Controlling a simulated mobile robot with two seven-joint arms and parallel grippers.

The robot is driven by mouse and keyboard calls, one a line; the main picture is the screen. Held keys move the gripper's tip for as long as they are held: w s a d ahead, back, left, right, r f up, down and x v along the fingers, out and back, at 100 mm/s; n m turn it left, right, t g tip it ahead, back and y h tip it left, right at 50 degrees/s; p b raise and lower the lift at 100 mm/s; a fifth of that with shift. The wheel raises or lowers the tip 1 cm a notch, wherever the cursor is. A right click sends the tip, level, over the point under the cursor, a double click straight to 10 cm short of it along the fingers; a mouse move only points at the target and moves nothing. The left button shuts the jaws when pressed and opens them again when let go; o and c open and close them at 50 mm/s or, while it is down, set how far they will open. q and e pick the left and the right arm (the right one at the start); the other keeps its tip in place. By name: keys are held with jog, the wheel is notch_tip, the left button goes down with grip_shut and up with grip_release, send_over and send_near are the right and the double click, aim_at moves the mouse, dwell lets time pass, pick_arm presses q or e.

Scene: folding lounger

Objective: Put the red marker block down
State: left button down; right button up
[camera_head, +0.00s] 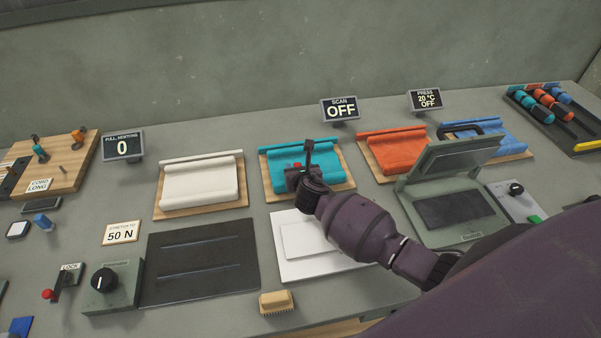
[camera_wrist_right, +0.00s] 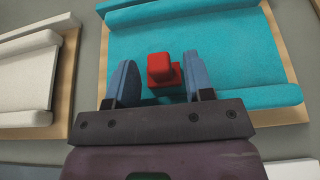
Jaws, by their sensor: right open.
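The red marker block (camera_wrist_right: 161,72) stands on the teal fabric (camera_wrist_right: 215,45), between the two fingers of my right gripper (camera_wrist_right: 160,85) in the right wrist view. The fingers are apart, with a gap on each side of the block. In the head view my right gripper (camera_head: 302,168) is over the teal fabric (camera_head: 330,165) on its wooden board, and only a bit of red (camera_head: 297,165) shows beside it. My left gripper is not in view.
White fabric (camera_head: 198,182) lies left of the teal one and orange fabric (camera_head: 393,150) right of it. A small sign reading OFF (camera_head: 341,110) stands behind. A white plate (camera_head: 305,240), a dark mat (camera_head: 200,262) and an open press (camera_head: 450,185) are nearer.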

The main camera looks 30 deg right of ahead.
jog(key=v, duration=1.2)
dwell(0.5)
